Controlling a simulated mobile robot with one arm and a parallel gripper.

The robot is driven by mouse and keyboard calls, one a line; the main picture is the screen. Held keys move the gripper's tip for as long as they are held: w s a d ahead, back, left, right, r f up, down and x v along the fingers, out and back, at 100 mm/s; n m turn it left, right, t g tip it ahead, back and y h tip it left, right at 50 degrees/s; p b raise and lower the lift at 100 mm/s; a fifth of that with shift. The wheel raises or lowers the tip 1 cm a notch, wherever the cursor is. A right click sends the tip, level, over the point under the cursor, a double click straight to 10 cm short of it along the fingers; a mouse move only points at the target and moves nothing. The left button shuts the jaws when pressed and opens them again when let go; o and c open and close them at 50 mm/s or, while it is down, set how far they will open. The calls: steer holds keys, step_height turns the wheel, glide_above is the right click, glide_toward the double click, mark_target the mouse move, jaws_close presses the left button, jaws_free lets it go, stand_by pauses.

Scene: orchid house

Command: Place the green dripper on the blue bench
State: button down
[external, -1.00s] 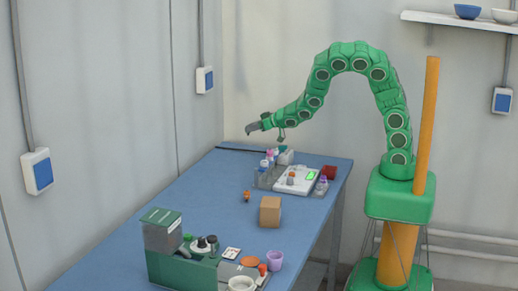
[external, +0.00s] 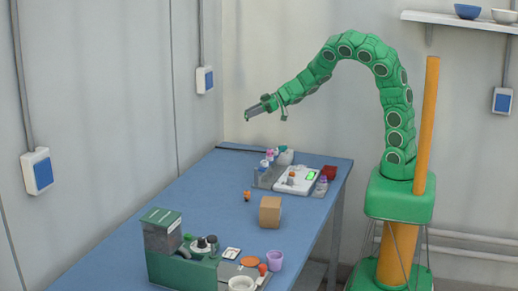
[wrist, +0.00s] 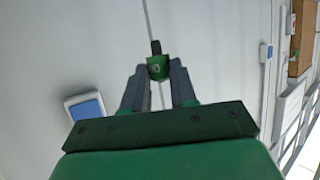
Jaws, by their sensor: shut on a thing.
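The green dripper (wrist: 158,68), a small green piece with a black tip, is held between the fingertips of my gripper (wrist: 158,78) in the wrist view. The black tip points away from the gripper. In the external view my gripper (external: 249,116) is in the air above the far end of the blue bench (external: 180,210), near the back wall. The dripper cannot be made out clearly there. The bench top lies well below the gripper, with nothing touching between them.
A grey tray with bottles (external: 264,177), a white scale (external: 297,182) and a red block (external: 328,172) crowd the bench's far end. A cardboard box (external: 270,212) stands mid-bench; a green machine (external: 180,262) and a purple cup (external: 275,260) are nearer. The bench's left side is clear.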

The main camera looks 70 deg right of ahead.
steer(key=s+n+g+y, duration=0.5)
steer(key=s+n+g, duration=0.4)
steer(key=s, duration=1.7)
steer(key=shift+d+r+y, duration=0.15)
steer(key=shift+r+y, duration=0.15)
steer(key=shift+w, duration=0.15)
steer(key=shift+w+a+f, duration=0.25)
steer(key=shift+w+f, duration=1.4)
steer(key=shift+w, duration=0.65)
steer(key=shift+w+a+f, duration=0.2)
steer(key=shift+w+f, duration=1.5)
steer(key=shift+w, duration=0.6)
steer(key=shift+w+a+f, duration=0.25)
steer(key=shift+w+f, duration=1.4)
steer(key=shift+w, duration=0.65)
steer(key=shift+f, duration=1.3)
steer(key=shift+f, duration=0.25)
